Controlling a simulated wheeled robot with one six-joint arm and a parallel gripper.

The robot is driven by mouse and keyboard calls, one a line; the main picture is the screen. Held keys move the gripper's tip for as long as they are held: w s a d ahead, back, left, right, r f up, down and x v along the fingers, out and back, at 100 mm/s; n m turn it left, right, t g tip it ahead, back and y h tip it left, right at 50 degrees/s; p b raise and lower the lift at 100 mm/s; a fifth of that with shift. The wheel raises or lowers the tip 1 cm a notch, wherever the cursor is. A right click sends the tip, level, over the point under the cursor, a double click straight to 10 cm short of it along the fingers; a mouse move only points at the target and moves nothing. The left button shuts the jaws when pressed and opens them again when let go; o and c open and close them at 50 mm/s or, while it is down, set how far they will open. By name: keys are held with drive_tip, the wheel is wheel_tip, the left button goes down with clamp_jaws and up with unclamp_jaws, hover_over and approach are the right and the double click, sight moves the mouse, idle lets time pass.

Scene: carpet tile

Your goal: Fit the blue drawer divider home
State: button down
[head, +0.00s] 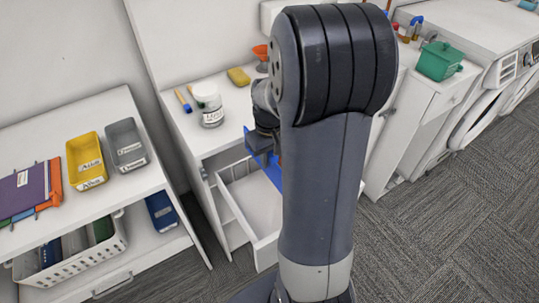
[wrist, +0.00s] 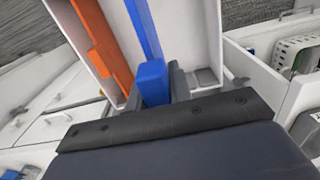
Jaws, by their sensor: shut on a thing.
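The blue drawer divider (wrist: 153,80) is between the fingers of my gripper (wrist: 155,92) in the wrist view. My gripper is shut on it, and its long blue strip runs away from the fingers toward the top of the picture. The white drawer (head: 238,192) is pulled open below my gripper in the head view. Blue parts of the divider (head: 251,142) show beside my gripper there, but my arm hides the rest. An orange divider (wrist: 97,40) stands in the drawer, left of the blue one. I cannot tell whether the blue divider touches the drawer floor.
A white jar (head: 211,112) and a yellow sponge (head: 239,77) stand on the counter above the drawer. A white shelf unit at left holds a yellow tray (head: 87,160), a grey tray (head: 126,145) and a white basket (head: 72,262). Carpet is clear at right.

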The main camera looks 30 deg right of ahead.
sight(269, 171)
drive_tip(key=shift+f+b, duration=2.3)
drive_tip(key=shift+f, duration=0.6)
drive_tip(key=shift+f+b, duration=3.15)
drive_tip(key=shift+f, duration=1.15)
drive_tip(key=c, duration=1.2)
unclamp_jaws()
wheel_tip(269, 171, up, 11)
drive_tip(key=shift+f+p, duration=0.1)
drive_tip(key=shift+p, duration=0.3)
